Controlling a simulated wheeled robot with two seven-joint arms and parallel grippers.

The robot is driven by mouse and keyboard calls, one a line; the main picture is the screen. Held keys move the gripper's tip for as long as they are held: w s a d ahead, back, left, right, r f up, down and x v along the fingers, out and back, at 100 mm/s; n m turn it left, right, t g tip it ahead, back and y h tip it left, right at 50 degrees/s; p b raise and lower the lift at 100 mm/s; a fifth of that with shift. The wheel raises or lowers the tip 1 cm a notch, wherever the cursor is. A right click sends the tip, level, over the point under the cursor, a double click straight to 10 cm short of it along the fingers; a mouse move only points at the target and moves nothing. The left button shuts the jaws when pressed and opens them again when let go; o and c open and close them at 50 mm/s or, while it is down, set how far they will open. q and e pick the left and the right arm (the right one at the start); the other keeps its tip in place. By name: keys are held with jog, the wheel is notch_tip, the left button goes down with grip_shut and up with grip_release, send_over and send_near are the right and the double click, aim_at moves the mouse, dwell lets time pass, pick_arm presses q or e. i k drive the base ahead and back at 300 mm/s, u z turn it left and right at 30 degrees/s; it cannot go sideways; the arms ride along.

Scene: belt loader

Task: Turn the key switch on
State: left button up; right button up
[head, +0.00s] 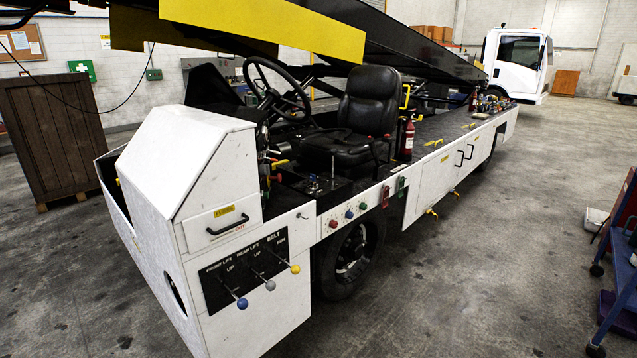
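The white belt loader (215,165) fills the middle of the head view. I cannot clearly pick out a key switch; the parts around the steering wheel (277,90) and the small console (313,185) beside the seat are too small to tell. The side panel (350,212) carries red, blue and green knobs. The black lever panel (245,272) has levers with blue, grey and yellow balls, under the labels front lift, rear lift and belt. Neither of my grippers is in view.
A black seat (363,115) and a red fire extinguisher (407,138) are on the loader. The raised belt with yellow guards (265,28) hangs over the cab. A blue and red cart (620,270) stands at the right edge. The concrete floor (450,290) in front is clear.

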aim_at(312, 186)
jog(key=z, duration=0.8)
jog(key=i, duration=0.65)
jog(key=z, duration=0.9)
jog(key=i, duration=0.8)
jog(key=u, duration=0.6)
jog(key=i, duration=0.8)
jog(key=u, duration=0.75)
